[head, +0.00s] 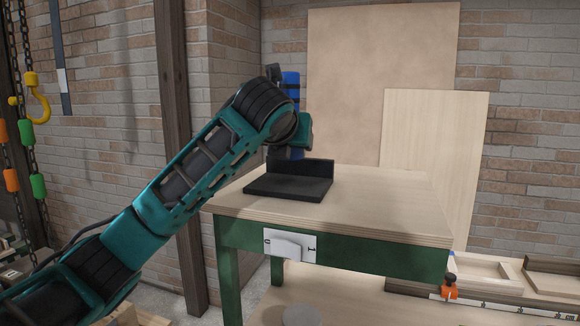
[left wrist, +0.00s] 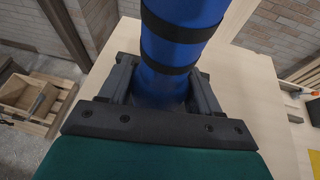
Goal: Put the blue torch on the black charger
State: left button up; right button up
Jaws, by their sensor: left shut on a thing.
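The blue torch (head: 291,85) has black bands and stands about upright. My left gripper (left wrist: 162,92) is shut on it; in the left wrist view the torch (left wrist: 180,50) sits between both fingers. The black charger (head: 288,188), a flat base with a raised back wall, rests on the wooden tabletop near its left side. In the head view the torch is above and behind the charger's back wall, partly hidden by my left arm and wrist. Whether its lower end touches anything cannot be told. The charger cannot be made out in the left wrist view. My right gripper is out of view.
An orange clamp (head: 449,291) is at lower right.

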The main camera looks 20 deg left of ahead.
pick_arm(q)
jog(key=shift+f, duration=2.4)
jog(key=o, duration=1.3)
jog(key=shift+f, duration=0.15)
jog(key=shift+s+r, duration=0.1)
jog(key=shift+r, duration=0.1)
jog(key=v, duration=1.1)
jog(key=shift+s+d+r, duration=0.1)
jog(key=shift+s+r, duration=0.05)
jog(key=shift+s, duration=0.2)
